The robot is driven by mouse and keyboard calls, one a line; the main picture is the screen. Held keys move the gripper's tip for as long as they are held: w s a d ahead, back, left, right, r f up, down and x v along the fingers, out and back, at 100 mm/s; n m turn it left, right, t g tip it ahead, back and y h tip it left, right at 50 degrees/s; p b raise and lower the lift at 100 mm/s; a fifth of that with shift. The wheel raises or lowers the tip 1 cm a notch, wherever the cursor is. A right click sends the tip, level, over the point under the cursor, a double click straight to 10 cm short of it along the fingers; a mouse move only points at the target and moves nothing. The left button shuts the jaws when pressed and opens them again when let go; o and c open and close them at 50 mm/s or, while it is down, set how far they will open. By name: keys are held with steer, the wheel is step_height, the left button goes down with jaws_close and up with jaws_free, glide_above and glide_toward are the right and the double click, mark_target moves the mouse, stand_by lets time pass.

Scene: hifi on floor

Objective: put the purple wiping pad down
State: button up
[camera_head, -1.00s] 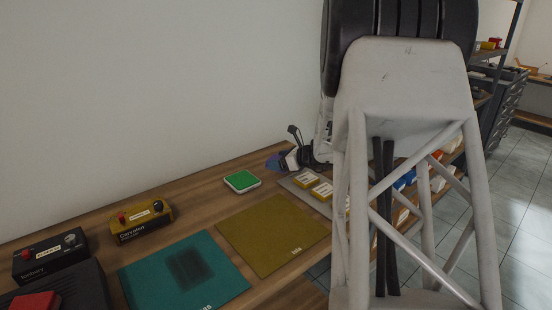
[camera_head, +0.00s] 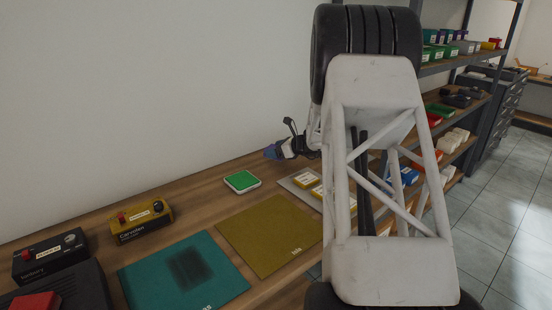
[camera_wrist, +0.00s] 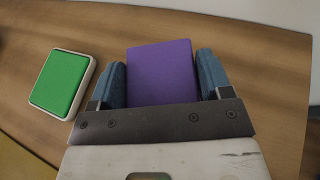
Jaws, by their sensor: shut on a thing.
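The purple wiping pad (camera_wrist: 161,73) is between the two blue fingers of my gripper (camera_wrist: 162,78) in the wrist view, and the gripper is shut on it. Wooden tabletop shows around the pad in that view. In the head view my gripper (camera_head: 272,152) is small, at the far end of the bench near the wall, with the purple pad hard to make out at its tip. It appears above the bench top; the exact gap under the pad cannot be told.
A green-topped white block (camera_head: 242,181) lies on the bench (camera_head: 180,199), left of the gripper in the wrist view (camera_wrist: 61,83). An olive mat (camera_head: 268,235), a teal mat (camera_head: 184,274) with a dark patch, and a yellow control box (camera_head: 141,222) are nearer. Boxes sit on a tray (camera_head: 291,184).

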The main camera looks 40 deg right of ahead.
steer(key=shift+f, duration=1.75)
steer(key=shift+f, duration=0.1)
steer(key=o, duration=0.9)
steer(key=v, duration=1.2)
steer(key=shift+d, duration=0.1)
